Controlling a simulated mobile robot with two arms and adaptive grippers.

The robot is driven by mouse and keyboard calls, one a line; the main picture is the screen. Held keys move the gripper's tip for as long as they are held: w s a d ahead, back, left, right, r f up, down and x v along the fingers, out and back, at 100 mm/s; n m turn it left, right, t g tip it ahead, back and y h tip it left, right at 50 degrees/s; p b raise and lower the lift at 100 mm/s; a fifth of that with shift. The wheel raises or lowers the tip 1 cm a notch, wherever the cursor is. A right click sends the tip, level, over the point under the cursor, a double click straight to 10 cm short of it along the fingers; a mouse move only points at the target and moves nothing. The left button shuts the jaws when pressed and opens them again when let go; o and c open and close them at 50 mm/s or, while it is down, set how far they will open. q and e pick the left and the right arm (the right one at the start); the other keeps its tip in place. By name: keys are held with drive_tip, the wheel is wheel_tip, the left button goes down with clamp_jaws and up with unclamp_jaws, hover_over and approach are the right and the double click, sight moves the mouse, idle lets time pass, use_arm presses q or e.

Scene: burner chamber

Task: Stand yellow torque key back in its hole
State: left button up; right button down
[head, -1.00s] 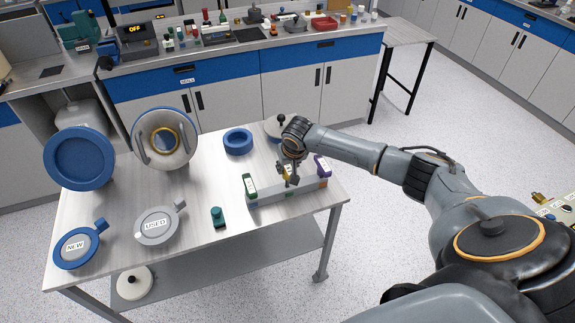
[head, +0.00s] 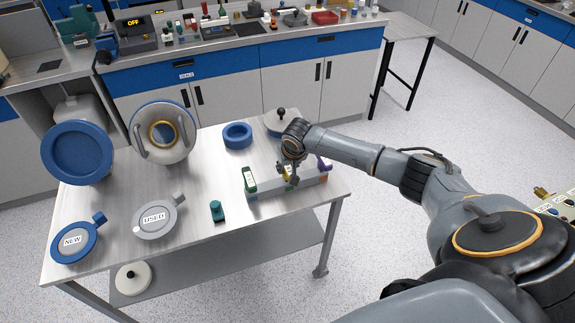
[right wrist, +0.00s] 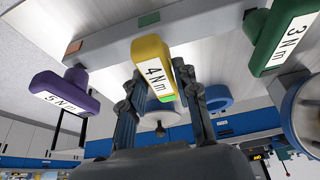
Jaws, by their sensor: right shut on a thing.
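The yellow torque key (head: 289,178), marked 4 Nm, is in my right gripper (head: 287,172) at the middle of the grey rack (head: 275,190). In the right wrist view, the yellow key's head (right wrist: 152,65) is between the two fingers (right wrist: 160,100), which are closed on it. The rack bar (right wrist: 112,37) shows just behind the key. The yellow key's shaft and its hole are hidden, so I cannot tell how deep it sits. The green 3 Nm key (head: 249,178) stands at the rack's left end, the purple 5 Nm key (head: 323,164) at its right end. My left gripper is out of view.
A small teal item (head: 217,211) stands left of the rack. A blue ring (head: 237,136) and a pale lidded thing with a black knob (head: 281,122) are behind it. USED (head: 154,231) and NEW (head: 60,255) discs lie on the table's left, with bare tabletop between.

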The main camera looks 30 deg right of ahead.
drive_tip(key=c, duration=0.9)
unclamp_jaws()
drive_tip(key=v, duration=1.2)
drive_tip(key=shift+s, duration=0.1)
